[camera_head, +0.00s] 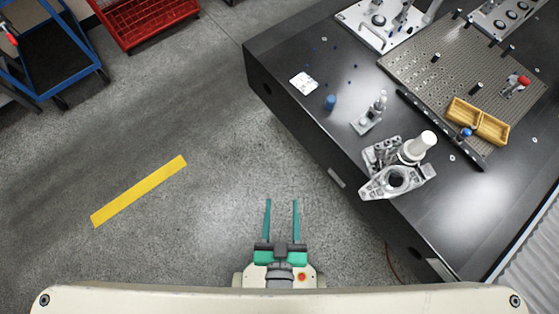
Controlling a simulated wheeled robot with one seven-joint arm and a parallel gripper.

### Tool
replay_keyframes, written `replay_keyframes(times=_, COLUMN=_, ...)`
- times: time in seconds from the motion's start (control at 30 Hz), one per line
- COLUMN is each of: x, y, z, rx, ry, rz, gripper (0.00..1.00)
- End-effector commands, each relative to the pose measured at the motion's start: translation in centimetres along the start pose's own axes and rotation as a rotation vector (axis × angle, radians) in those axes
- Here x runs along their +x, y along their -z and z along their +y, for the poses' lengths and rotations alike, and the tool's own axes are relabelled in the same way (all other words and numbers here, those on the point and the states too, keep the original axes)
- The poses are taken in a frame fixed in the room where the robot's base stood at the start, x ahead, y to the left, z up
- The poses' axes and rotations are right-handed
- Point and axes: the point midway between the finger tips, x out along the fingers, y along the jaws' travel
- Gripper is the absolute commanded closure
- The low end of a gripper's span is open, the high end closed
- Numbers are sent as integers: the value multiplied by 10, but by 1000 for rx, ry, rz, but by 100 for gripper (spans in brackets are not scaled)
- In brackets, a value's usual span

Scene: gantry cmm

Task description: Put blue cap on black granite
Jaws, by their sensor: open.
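The black granite (290,55) is a large dark slab at the right, with its near edge running diagonally down the picture. A small blue cap-like cylinder (330,102) stands on the granite near its left edge, beside a small grey fixture. A blue ball-like piece (465,132) shows at the yellow tray; I cannot tell whether it is a cap. My gripper (282,202) has two teal fingers apart, open and empty. It is over the floor at the bottom middle, left of the granite and well apart from both blue things.
A metal casting (396,182) with a white cylinder sits near the granite's edge. A perforated plate (440,65), a yellow two-part tray (478,122) and a black bar (440,130) lie behind.

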Motion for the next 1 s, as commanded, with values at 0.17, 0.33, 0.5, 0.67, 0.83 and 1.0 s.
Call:
replay_keyframes(times=0.17, x=-40, y=19, z=-4, rx=-8, ry=23, rz=15, gripper=52)
replay_keyframes(times=0.33, x=-54, y=28, z=-5, rx=-12, ry=30, rz=26, gripper=52)
replay_keyframes(times=0.5, x=-54, y=29, z=-5, rx=-12, ry=30, rz=28, gripper=52)
replay_keyframes(times=0.67, x=-54, y=29, z=-5, rx=-12, ry=30, rz=27, gripper=52)
replay_keyframes(times=0.83, x=-54, y=29, z=-5, rx=-12, ry=30, rz=27, gripper=52)
replay_keyframes(times=1.0, x=-54, y=28, z=-5, rx=-12, ry=30, rz=27, gripper=55)
